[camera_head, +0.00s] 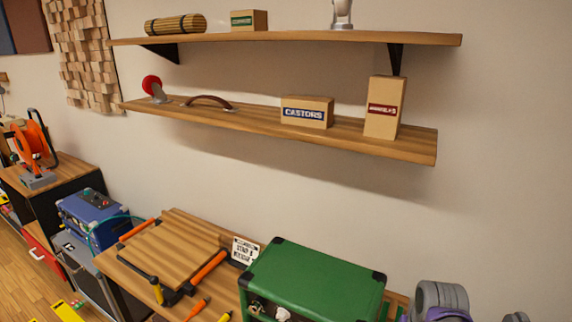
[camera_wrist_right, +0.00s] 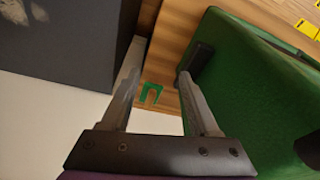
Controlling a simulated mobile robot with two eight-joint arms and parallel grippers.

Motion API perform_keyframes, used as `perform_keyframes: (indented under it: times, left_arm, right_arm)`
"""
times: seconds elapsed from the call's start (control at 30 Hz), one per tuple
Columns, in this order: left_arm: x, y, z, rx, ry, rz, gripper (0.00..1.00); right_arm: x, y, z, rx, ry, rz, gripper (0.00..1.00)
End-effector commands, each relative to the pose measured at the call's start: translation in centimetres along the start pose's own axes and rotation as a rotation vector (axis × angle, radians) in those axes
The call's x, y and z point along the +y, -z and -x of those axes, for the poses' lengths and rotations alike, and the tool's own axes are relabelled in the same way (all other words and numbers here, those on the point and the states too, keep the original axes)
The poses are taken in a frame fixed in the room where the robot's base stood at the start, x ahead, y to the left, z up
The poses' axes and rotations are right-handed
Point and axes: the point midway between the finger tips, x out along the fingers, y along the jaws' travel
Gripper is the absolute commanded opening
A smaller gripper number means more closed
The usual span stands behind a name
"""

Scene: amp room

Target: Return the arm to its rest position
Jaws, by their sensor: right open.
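My right gripper (camera_wrist_right: 160,78) is open in the right wrist view, with its two fingers apart and nothing held between them. Its right finger is close beside the green cabinet (camera_wrist_right: 255,85); I cannot tell if they touch. The green cabinet (camera_head: 315,275) also shows at the bottom of the head view, on the wooden bench. Part of my right arm shows at the lower right of the head view, but its fingers are hidden there. My left gripper is in neither view.
A small green U-shaped piece (camera_wrist_right: 151,92) shows beyond the fingers. Two wall shelves (camera_head: 290,39) hold boxes, including a castors box (camera_head: 307,112). The bench holds a wooden board (camera_head: 172,252) and several orange-handled tools. A dark panel (camera_wrist_right: 75,40) lies left of the gripper.

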Motion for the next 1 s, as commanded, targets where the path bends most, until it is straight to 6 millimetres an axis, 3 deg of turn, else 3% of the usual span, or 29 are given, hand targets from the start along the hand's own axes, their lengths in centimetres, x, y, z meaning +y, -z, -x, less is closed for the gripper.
perform_keyframes:
  times: [0.03,0.2,0.43,0.6,1.0]
  left_arm:
    - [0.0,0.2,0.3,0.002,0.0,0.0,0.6]
    - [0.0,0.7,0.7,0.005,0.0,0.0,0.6]
    - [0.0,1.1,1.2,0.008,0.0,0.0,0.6]
    - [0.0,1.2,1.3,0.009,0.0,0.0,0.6]
    - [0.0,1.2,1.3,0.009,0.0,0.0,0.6]
  right_arm:
    - [-1.1,-2.1,0.7,0.028,0.009,0.034,0.62]
    - [-3.4,-8.1,1.4,0.125,0.037,0.134,0.62]
    - [-4.9,-14.3,0.6,0.226,0.07,0.233,0.62]
    - [-5.1,-16.0,0.0,0.256,0.081,0.262,0.62]
    - [-5.2,-16.1,-0.1,0.259,0.082,0.264,0.62]
